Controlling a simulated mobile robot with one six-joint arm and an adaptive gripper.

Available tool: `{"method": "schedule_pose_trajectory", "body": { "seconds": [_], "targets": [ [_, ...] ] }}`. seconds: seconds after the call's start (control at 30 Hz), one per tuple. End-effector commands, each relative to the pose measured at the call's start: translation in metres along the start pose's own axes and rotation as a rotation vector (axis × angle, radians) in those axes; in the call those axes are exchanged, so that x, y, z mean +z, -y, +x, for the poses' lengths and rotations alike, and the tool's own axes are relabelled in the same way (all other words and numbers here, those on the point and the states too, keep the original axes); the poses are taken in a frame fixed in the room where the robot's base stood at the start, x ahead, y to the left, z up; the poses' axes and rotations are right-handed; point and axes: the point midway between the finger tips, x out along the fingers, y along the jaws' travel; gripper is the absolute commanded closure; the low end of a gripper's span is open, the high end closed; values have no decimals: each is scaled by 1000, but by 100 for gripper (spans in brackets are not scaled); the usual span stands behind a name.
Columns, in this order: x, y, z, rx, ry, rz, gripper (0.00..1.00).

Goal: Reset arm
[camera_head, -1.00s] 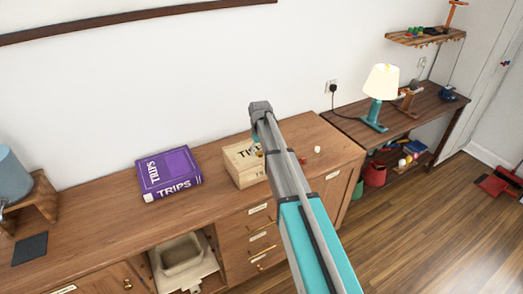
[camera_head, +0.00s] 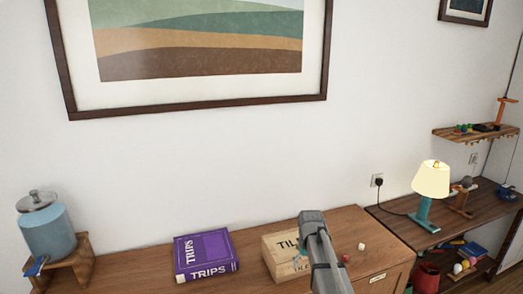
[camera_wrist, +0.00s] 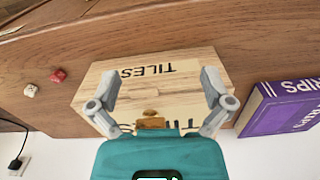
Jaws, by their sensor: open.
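My gripper shows in the wrist view (camera_wrist: 160,100) with its two grey fingers spread wide and nothing between them. It is over the light wooden box marked TILES (camera_wrist: 150,68). I cannot tell whether the fingers touch the box. In the head view my arm reaches up from the bottom and covers the right part of the box (camera_head: 283,268); the fingers are hidden there.
A purple TRIPS book (camera_head: 205,254) lies left of the box on the wooden cabinet top (camera_head: 130,272). Two small pieces, red (camera_wrist: 58,76) and white (camera_wrist: 31,90), lie beside the box. A blue dispenser (camera_head: 47,232) stands far left and a lit lamp (camera_head: 430,182) at right.

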Motion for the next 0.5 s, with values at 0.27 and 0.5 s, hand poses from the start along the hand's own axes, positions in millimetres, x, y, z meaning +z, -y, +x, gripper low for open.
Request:
{"method": "schedule_pose_trajectory", "body": {
  "seconds": [0.27, 0.5],
  "targets": [
    [130, 25, 0, 1, 0, 133, 0],
    [181, 35, 0, 1, 0, 201, 0]
  ]
}}
